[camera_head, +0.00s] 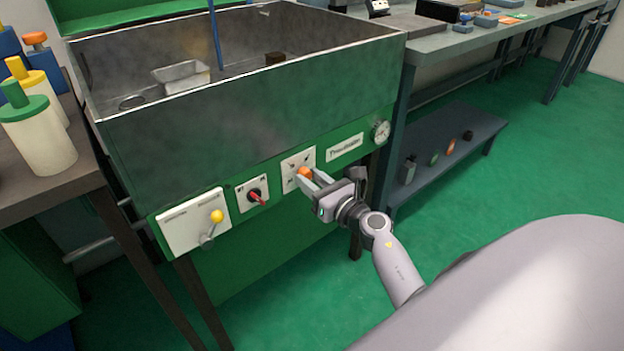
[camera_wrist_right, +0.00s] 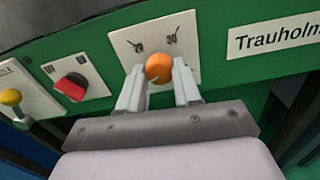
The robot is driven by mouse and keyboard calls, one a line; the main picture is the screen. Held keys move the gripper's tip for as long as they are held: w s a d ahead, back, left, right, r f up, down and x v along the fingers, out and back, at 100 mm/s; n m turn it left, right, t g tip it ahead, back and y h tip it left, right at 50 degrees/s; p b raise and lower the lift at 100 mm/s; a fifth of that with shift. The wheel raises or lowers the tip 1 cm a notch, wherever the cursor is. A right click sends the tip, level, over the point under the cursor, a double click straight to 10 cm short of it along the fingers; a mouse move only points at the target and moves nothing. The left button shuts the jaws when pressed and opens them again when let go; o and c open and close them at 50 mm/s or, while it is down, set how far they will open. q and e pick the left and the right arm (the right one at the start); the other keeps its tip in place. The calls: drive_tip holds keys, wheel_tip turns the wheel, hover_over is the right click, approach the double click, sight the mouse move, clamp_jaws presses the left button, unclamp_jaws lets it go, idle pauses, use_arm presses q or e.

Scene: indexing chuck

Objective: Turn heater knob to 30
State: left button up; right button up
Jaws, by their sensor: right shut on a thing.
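The heater knob is orange and round (camera_wrist_right: 159,68) and sits on a white plate (camera_wrist_right: 128,39) with dark markings, on the green front panel. In the head view the knob (camera_head: 304,173) shows partly behind the fingers. My right gripper (camera_wrist_right: 158,82) has one finger on each side of the knob and is shut on it. In the head view my right gripper (camera_head: 308,181) reaches the panel from the lower right. A small pale mark shows on the knob's lower left. The marking on the plate's right looks like 30. My left gripper is not in view.
Left of the knob are a red switch (camera_head: 257,196) and a yellow-tipped lever (camera_head: 216,216). A Trauholm label (camera_head: 345,147) and a round gauge (camera_head: 381,131) are to the right. The metal basin (camera_head: 190,140) stands above the panel. Green floor (camera_head: 470,220) is open at the right.

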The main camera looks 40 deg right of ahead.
drive_tip(key=shift+m+p, duration=0.3)
drive_tip(key=shift+m, duration=0.4)
drive_tip(key=m+p, duration=0.1)
drive_tip(key=m, duration=0.1)
drive_tip(key=shift+m, duration=0.8)
drive_tip(key=shift+m+p, duration=0.3)
drive_tip(key=shift+m, duration=0.1)
drive_tip(key=m+p, duration=0.1)
drive_tip(key=m, duration=0.4)
drive_tip(key=shift+p, duration=0.35)
drive_tip(key=m+p, duration=0.1)
drive_tip(key=m, duration=0.4)
drive_tip(key=m+p, duration=0.2)
drive_tip(key=m, duration=0.2)
drive_tip(key=m+p, duration=0.1)
drive_tip(key=m, duration=0.4)
drive_tip(key=m+p, duration=0.1)
drive_tip(key=m, duration=0.3)
drive_tip(key=shift+m+p, duration=0.4)
drive_tip(key=shift+m, duration=0.5)
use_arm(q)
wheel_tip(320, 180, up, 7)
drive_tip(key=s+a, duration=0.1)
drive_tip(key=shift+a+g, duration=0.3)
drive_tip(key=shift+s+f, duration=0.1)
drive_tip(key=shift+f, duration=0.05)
use_arm(e)
drive_tip(key=shift+m, duration=0.4)
